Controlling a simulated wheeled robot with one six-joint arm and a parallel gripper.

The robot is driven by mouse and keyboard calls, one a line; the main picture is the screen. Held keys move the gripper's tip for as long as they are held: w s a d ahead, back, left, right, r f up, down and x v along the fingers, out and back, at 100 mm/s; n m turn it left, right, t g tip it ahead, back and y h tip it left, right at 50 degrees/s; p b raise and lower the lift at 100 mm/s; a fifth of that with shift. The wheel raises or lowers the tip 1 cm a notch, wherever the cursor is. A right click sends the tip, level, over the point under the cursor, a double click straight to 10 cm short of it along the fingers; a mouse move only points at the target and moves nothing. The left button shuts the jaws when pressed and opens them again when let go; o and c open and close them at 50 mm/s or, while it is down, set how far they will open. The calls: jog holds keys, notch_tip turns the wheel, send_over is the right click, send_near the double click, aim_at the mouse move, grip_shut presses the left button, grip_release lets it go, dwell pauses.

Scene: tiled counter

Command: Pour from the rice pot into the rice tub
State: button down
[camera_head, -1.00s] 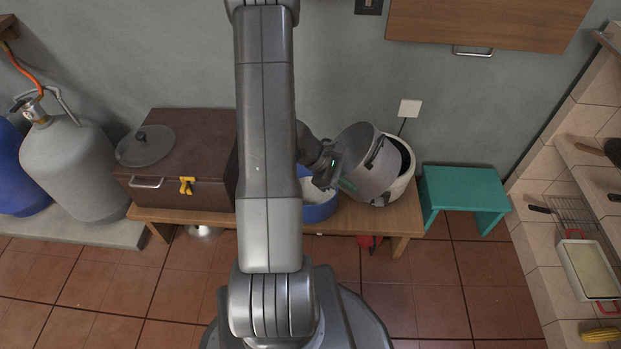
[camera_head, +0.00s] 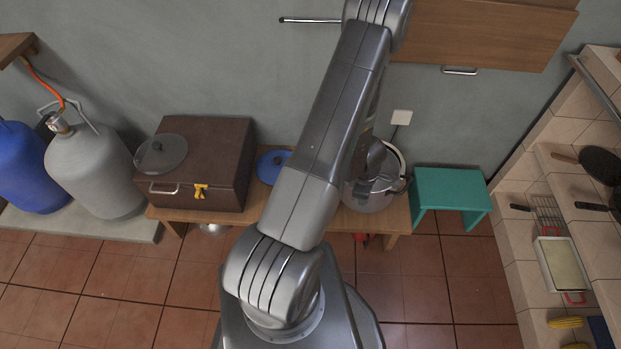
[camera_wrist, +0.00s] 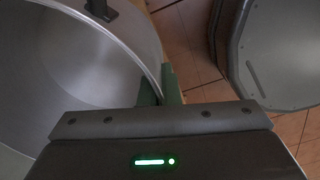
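The rice pot (camera_head: 368,197) is a grey metal pot with dark handles, in front of the white cooker and partly covered by my arm in the head view. In the wrist view its smooth grey inside (camera_wrist: 75,75) fills the left; I see no rice on the part that shows. My gripper (camera_wrist: 160,88) has its green finger pads on either side of the pot's wall at the rim. The rice tub is hidden behind my arm. A blue lid-like disc with a knob (camera_head: 273,165) shows left of my arm.
The white cooker (camera_head: 397,155) stands behind the pot on the wooden bench (camera_head: 398,219). A brown chest (camera_head: 218,162) with a round lid (camera_head: 161,155) is to the left. A green stool (camera_head: 450,190) is to the right, and a wall cabinet (camera_head: 480,30) hangs above.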

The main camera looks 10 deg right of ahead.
jog(key=p, duration=0.2)
jog(key=d+p, duration=0.1)
jog(key=p, duration=0.1)
jog(key=shift+s+r+y, duration=0.15)
jog(key=shift+s+y, duration=0.2)
jog(key=shift+y, duration=0.05)
jog(key=shift+f, duration=0.35)
jog(key=shift+b, duration=0.3)
jog(key=shift+r, duration=0.1)
notch_tip(320, 180, up, 5)
jog(key=p, duration=0.5)
jog(key=shift+f, duration=0.2)
